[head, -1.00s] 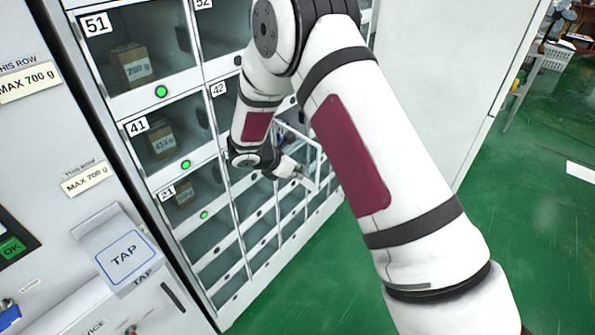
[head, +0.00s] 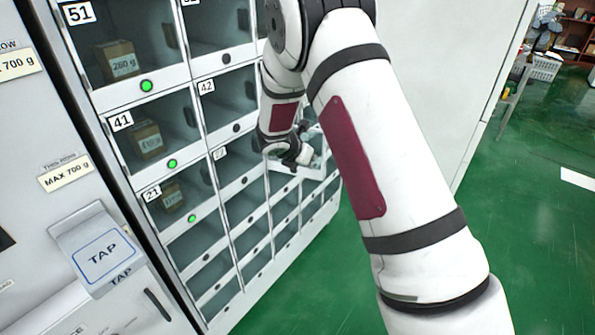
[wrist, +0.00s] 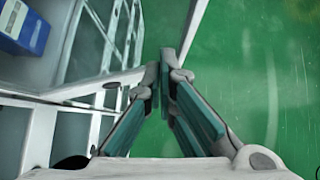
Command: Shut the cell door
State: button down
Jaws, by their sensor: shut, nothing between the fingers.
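The open cell door (head: 311,171) has a white frame and stands out from the cabinet (head: 205,150), partly hidden behind my arm in the head view. My gripper (head: 304,160) is beside this door and looks small there. In the wrist view my gripper (wrist: 163,92) is shut and empty, its teal finger pads together. A white bar (wrist: 196,28), which looks like the door's edge, rises just beyond the fingertips. I cannot tell whether the fingers touch it. The door's own cell is hidden behind my arm.
Cells 41 and 21 at left hold cartons, such as the one in cell 41 (head: 147,139). A blue box (wrist: 24,26) sits in a cell in the wrist view. A TAP reader (head: 98,258) juts out at lower left.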

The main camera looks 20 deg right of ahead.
jog(key=w+d+n+t+y+b, duration=0.1)
jog(key=w+d+n+y+b, duration=0.1)
jog(key=w+n+y+b, duration=0.3)
jog(key=w+d+n+t+y+b, duration=0.2)
jog(key=w+n+y+b, duration=0.3)
jog(key=w+n+b, duration=0.4)
jog(key=shift+w+d, duration=0.45)
jog(key=shift+w, duration=1.75)
